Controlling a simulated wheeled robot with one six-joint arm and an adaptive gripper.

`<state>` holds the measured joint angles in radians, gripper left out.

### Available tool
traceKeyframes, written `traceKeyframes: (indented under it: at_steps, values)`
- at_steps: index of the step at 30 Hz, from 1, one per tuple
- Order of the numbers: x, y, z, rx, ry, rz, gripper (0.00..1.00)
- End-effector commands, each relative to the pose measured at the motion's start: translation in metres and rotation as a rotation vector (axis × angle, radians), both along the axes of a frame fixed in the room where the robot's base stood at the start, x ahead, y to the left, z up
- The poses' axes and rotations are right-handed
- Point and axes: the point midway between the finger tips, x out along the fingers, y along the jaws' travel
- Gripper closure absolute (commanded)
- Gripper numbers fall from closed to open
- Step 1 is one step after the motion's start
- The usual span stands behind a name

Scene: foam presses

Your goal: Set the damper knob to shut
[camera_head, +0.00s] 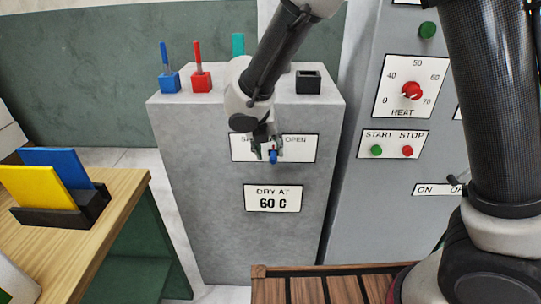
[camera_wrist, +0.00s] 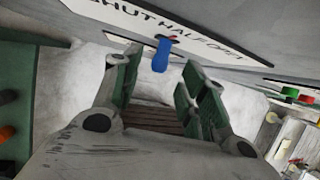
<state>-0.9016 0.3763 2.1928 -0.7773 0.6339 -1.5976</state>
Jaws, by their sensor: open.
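In the wrist view the blue knob (camera_wrist: 161,55) stands out beside the plate (camera_wrist: 190,34), which reads SHUT, HALF, OPEN. The knob is near the word HALF; I cannot tell its exact setting. A small red bit shows at its base. My gripper (camera_head: 264,148) is in front of the plate and covers its middle. In the wrist view my gripper (camera_wrist: 160,75) is open, its fingers to either side of the knob with gaps.
A sign (camera_head: 272,198) reading DRY AT 60 C is below. Blue (camera_head: 169,80), red (camera_head: 201,80) and teal (camera_head: 238,45) levers and a black socket (camera_head: 308,82) are on top. A heat dial (camera_head: 411,91) is at right. A wooden table (camera_head: 105,225) is at left.

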Motion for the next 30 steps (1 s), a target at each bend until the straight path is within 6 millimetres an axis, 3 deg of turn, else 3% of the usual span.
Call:
traceKeyframes:
  at_steps: [7,18,19,26,30]
  values:
    - [0.014,-0.008,-0.035,-0.001,0.001,-0.002,0.57]
    - [0.018,-0.009,-0.043,0.001,-0.001,-0.003,0.57]
    - [0.018,-0.009,-0.043,0.001,-0.001,-0.003,0.59]
    - [0.018,-0.009,-0.043,0.002,-0.001,-0.002,1.00]
    - [0.018,-0.009,-0.042,0.002,-0.001,-0.002,1.00]
